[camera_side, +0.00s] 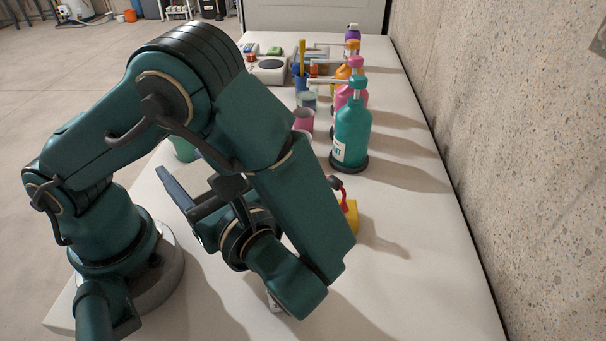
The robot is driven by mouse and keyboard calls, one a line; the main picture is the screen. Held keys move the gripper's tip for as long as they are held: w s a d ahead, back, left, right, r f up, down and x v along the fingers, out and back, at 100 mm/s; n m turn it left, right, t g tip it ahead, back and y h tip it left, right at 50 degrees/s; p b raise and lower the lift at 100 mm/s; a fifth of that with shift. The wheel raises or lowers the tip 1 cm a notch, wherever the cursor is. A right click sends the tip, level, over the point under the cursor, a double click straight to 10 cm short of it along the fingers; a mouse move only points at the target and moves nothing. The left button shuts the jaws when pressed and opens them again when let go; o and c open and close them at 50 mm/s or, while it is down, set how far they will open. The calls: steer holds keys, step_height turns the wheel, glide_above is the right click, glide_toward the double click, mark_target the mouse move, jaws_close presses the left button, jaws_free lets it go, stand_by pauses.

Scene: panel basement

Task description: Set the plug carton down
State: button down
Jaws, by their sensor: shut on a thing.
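My gripper (192,204) is to the left of my wrist, above the pale table. It is shut on the plug carton, but my wrist and the viewing angle leave the jaws and the carton's outline unclear. I cannot pick out the carton's faces or tell its gap to the table. A small white piece with dark marks (273,303) shows under my wrist, mostly hidden; I cannot tell what it is.
The pale table (420,285) is bare at the front right. A teal pump bottle (351,135) stands upright before a row of colored bottles. A yellow thing with a red and black part (350,217) is close right of my forearm. A concrete wall (500,130) runs along the right.

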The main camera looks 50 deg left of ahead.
steer(key=s+d+n+g+h, duration=0.8)
steer(key=d+n+g+h, duration=0.5)
steer(key=g, duration=0.3)
steer(key=w+d+r+n+h, duration=0.2)
steer(key=d+r+n+h, duration=0.3)
steer(key=d+n+h, duration=0.55)
steer(key=w+d+r+n+t+h, duration=0.2)
steer(key=w+r+n+t+h, duration=0.4)
steer(key=w+t, duration=0.25)
steer(key=w+d+r+n+t+h, duration=0.1)
steer(key=w+r+n+t+h, duration=0.55)
steer(key=w+t, duration=0.2)
steer(key=shift+m, duration=0.3)
steer(key=shift+w+d+f, duration=0.1)
steer(key=shift+w+f, duration=0.1)
steer(key=shift+f, duration=3.95)
steer(key=shift+w+f, duration=0.15)
steer(key=shift+f, duration=4)
steer(key=shift+w+d+f, duration=0.1)
steer(key=shift+w+f, duration=0.1)
steer(key=shift+f, duration=3.95)
steer(key=shift+f, duration=0.1)
